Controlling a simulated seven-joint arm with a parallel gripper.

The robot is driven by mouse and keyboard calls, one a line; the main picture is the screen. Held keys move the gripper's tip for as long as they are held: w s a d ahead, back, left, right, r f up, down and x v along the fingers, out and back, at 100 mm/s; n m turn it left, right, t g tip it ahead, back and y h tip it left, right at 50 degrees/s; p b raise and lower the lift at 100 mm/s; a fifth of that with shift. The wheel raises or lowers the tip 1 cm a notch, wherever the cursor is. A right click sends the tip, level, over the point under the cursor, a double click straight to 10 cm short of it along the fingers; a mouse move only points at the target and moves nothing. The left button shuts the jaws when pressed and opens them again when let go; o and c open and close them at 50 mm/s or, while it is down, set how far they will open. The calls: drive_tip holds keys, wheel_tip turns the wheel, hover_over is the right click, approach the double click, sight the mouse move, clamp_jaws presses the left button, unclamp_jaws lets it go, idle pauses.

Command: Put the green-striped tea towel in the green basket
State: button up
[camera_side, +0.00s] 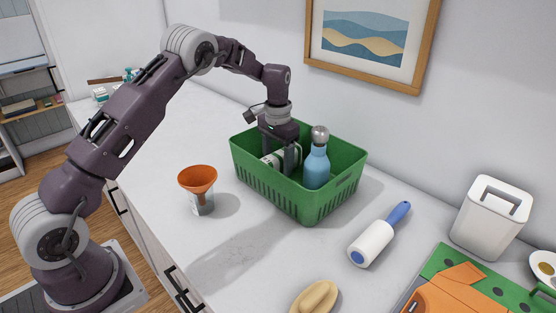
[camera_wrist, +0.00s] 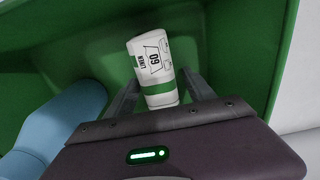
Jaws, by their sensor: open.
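The green basket (camera_side: 312,205) stands on the white counter near the wall. The tea towel (camera_side: 270,160), a white bundle with a green band, is inside the basket at its left part. In the wrist view the towel (camera_wrist: 152,62) shows a printed label reading LINEN 60 and lies against the basket floor and wall (camera_wrist: 235,45). My gripper (camera_side: 283,158) is lowered into the basket with its fingers open. In the wrist view the fingers (camera_wrist: 160,88) are on either side of the towel's near end. Whether they touch it I cannot tell.
A blue bottle (camera_side: 316,168) stands in the basket, right of my gripper. An orange funnel (camera_side: 198,180) on a jar is left of the basket.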

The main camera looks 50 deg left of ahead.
sight(278, 154)
wheel_tip(278, 154, up, 12)
drive_tip(key=shift+f, duration=0.15)
drive_tip(key=s+d+r+t, duration=0.1)
drive_tip(key=s+d+r, duration=0.3)
drive_tip(key=s+r, duration=0.35)
drive_tip(key=s+d+r+t, duration=0.2)
drive_tip(key=s+d+r, duration=0.1)
drive_tip(key=s+r, duration=0.4)
drive_tip(key=s+d+f+t, duration=0.1)
drive_tip(key=s+d+f, duration=0.1)
drive_tip(key=s, duration=0.9)
drive_tip(key=s+d+f+t, duration=0.1)
drive_tip(key=s+f, duration=0.3)
drive_tip(key=s, duration=0.6)
drive_tip(key=shift+s+d+t, duration=0.3)
drive_tip(key=shift+s+d, duration=0.1)
drive_tip(key=shift+d, duration=0.4)
